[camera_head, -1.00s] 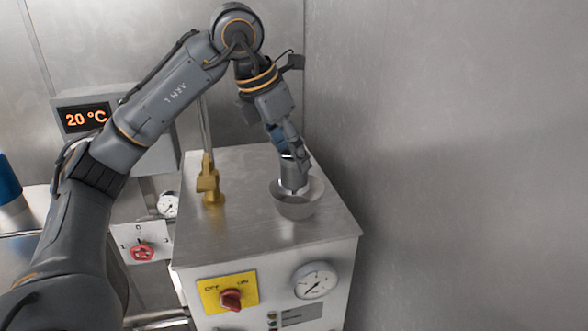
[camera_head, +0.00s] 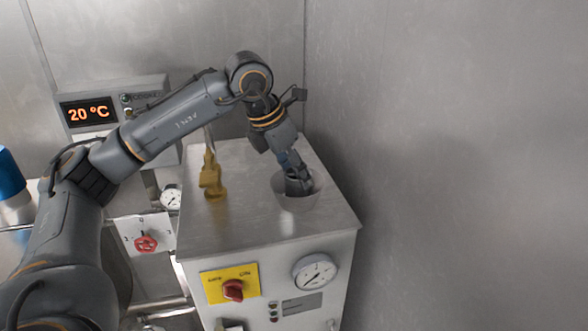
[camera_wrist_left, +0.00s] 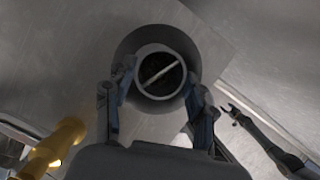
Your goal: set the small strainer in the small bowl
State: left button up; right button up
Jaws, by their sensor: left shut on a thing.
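The small bowl (camera_head: 297,202) is grey and stands on the steel top of the cabinet. My left gripper (camera_head: 298,185) reaches down into its mouth, shut on the small strainer. In the left wrist view, the strainer (camera_wrist_left: 139,83) is a pale round rim with a bar across a dark inside. It lies between the two fingers (camera_wrist_left: 158,98), within the ring of the bowl (camera_wrist_left: 127,50). In the head view the gripper and bowl hide the strainer. Whether it rests on the bowl's bottom cannot be told. My right gripper (camera_wrist_left: 232,112) shows small in the wrist view, its fingers apart and empty.
A brass valve (camera_head: 211,178) with a pipe stands left of the bowl on the cabinet top (camera_head: 245,225). A steel wall (camera_head: 450,160) rises close on the right. The cabinet front has a red switch (camera_head: 233,290) and a gauge (camera_head: 315,272). The front of the top is clear.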

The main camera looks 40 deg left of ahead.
pick_arm(q)
jog(key=o, duration=1.5)
jog(key=shift+f, duration=0.1)
jog(key=shift+o, duration=0.2)
jog(key=shift+r, duration=0.35)
jog(key=b+v, duration=0.1)
jog(key=v, duration=1)
jog(key=shift+s+r, duration=0.2)
jog(key=shift+r, duration=0.15)
